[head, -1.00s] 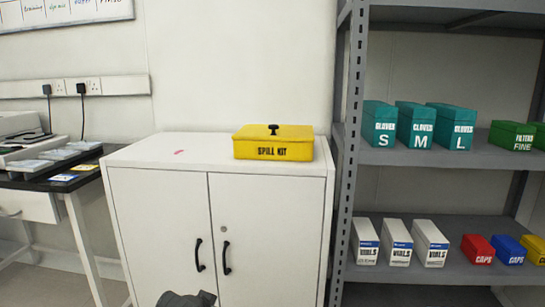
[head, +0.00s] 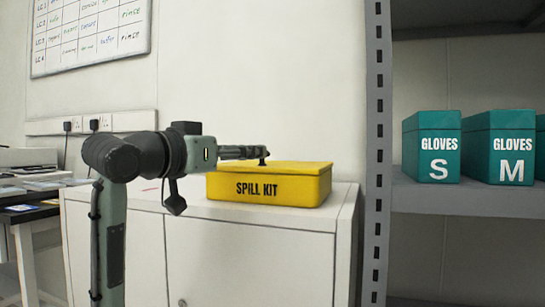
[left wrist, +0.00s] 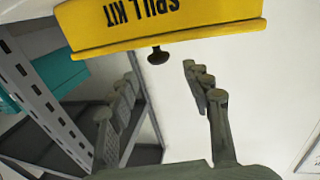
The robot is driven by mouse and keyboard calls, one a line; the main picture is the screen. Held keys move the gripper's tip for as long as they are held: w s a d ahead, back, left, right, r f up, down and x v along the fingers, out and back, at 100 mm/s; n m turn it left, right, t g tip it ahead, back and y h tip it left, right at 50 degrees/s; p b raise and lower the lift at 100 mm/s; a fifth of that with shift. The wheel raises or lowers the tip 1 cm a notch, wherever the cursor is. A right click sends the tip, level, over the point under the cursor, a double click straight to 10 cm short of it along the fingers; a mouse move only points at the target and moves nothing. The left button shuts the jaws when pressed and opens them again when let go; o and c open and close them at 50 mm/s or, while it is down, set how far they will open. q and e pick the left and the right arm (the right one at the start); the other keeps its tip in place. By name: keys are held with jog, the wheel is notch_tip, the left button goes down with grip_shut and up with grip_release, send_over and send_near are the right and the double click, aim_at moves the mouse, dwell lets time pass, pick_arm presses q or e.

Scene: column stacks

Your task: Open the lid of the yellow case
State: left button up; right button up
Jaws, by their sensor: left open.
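The yellow case (head: 270,187), marked SPILL KIT, stands on the white cabinet with its lid (head: 300,167) shut. A dark knob (head: 263,156) rises from the lid. My left gripper (head: 252,153) reaches in level from the left over the lid, its fingertips at the knob. In the left wrist view the case (left wrist: 160,22) is upside down at the top. There the knob (left wrist: 158,56) lies between the lines of the two spread fingers of the left gripper (left wrist: 160,72), near their tips. I cannot tell whether a finger touches it. My right gripper is not in view.
The white cabinet (head: 255,250) carries the case. A grey shelf post (head: 377,150) stands close to its right, with teal glove boxes (head: 432,146) on the shelf beyond. A dark bench (head: 30,212) is at the left. The wall behind is bare near the case.

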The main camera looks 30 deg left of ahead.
pick_arm(q)
jog(key=w, duration=0.7)
jog(key=shift+b, duration=0.4)
jog(key=shift+c, duration=0.5)
grip_shut()
